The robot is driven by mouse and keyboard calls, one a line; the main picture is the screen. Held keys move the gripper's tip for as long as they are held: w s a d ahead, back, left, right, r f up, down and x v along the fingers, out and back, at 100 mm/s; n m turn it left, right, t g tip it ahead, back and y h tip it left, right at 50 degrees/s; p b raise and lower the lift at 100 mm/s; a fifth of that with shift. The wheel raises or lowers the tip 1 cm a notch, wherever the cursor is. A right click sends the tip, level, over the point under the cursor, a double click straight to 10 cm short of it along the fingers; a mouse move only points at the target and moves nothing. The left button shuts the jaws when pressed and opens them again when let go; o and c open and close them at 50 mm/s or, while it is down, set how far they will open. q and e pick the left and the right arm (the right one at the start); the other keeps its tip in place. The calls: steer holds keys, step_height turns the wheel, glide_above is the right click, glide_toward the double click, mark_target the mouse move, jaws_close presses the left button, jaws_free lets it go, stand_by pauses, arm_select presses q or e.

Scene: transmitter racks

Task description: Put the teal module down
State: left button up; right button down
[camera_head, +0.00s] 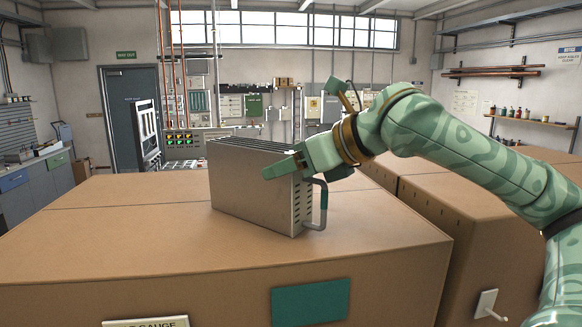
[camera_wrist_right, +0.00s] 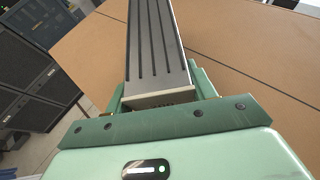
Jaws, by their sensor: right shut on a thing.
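My right gripper (camera_head: 290,163) is shut across the upper near end of the module. One finger lies along its near side; the other is hidden behind it in the head view. In the right wrist view, the slotted module top (camera_wrist_right: 155,45) runs away between both fingers. My left gripper is not in view.
The cabinet top is bare to the left and right of the module. A teal panel (camera_head: 311,302) and a gauge label (camera_head: 146,322) are on its front. More brown cabinets (camera_head: 420,190) stand to the right. Dark racks (camera_wrist_right: 35,75) show at the left of the wrist view.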

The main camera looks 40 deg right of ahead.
steer(key=shift+a+r, duration=0.1)
steer(key=c, duration=0.5)
jaws_free()
steer(key=shift+f, duration=0.25)
steer(key=shift+r, duration=0.1)
steer(key=b+v, duration=0.4)
steer(key=v, duration=0.1)
steer(key=b+v, duration=0.2)
steer(key=v, duration=0.5)
steer(key=shift+r, duration=0.15)
